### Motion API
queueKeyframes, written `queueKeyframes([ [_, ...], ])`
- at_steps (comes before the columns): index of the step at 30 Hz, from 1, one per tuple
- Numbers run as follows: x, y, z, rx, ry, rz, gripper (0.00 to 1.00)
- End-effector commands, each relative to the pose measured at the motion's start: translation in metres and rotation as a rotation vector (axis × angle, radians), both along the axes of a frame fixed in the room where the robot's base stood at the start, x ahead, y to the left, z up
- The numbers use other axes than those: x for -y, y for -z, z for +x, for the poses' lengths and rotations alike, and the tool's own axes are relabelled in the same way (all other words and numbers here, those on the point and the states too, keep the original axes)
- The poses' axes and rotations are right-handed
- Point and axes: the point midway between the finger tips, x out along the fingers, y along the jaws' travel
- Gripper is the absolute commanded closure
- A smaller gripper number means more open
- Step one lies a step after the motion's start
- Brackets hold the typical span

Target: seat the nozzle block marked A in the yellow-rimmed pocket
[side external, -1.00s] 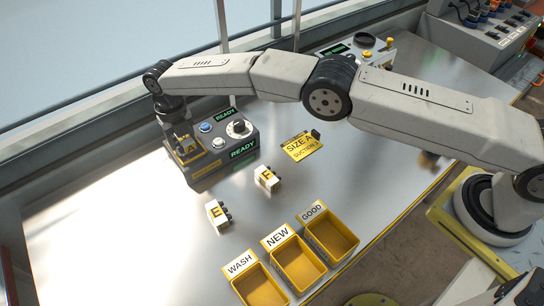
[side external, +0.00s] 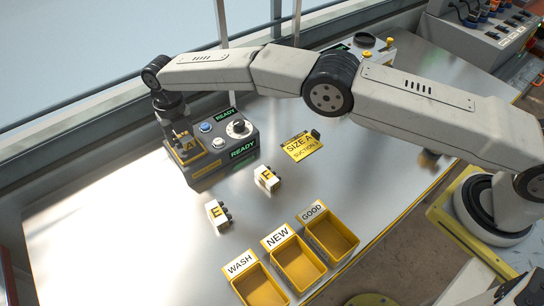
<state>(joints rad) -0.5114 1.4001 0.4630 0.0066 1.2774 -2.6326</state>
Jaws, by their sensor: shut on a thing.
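The nozzle block marked A (side external: 188,146) is held at the left end of the grey control box, its yellow A label facing the camera. My gripper (side external: 181,134) points down from above and is shut on the block. The yellow-rimmed pocket (side external: 199,164) is on top of the box, directly under the block. The block's lower part is at the yellow rim; I cannot tell how deep it sits, as the rim and the block overlap in this view.
Two blocks marked E, one left (side external: 216,214) and one right (side external: 267,178), lie on the metal table. A yellow SIZE A card (side external: 301,147) lies behind them. WASH (side external: 258,288), NEW (side external: 299,262) and GOOD (side external: 333,234) bins stand at the front edge. The box has READY displays (side external: 243,149).

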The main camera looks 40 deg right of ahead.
Motion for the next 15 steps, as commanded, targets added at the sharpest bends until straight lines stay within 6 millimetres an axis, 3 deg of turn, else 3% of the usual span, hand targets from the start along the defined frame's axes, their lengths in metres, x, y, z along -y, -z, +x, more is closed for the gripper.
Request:
queueKeyframes([
  [15,-0.0001,0.0095,0.0001,0.001,0.000,0.000,1.00],
])
